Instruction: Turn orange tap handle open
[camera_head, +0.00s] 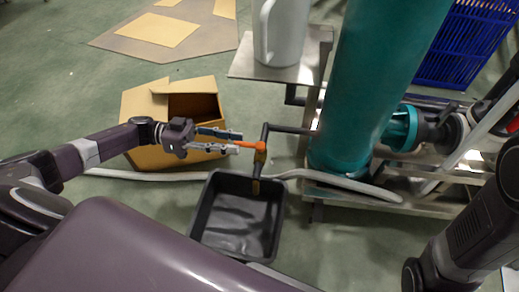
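The orange tap handle (249,145) is a short lever that points left from the top of a brass-coloured tap (259,160) on a dark pipe. My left gripper (240,142) reaches in from the left. Its two fingers are apart, one above and one below the handle's left end in the picture. The handle's tip seems to lie between or just beside the fingertips; I cannot tell whether they touch it. My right arm shows at the lower right, but its gripper is not in view.
A black tub (238,222) stands below the tap. An open cardboard box (150,157) is behind my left gripper. A large teal cylinder (375,80) stands on a metal rack to the right. A white jug (287,35) sits on a shelf. A pale hose (330,180) crosses the floor area.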

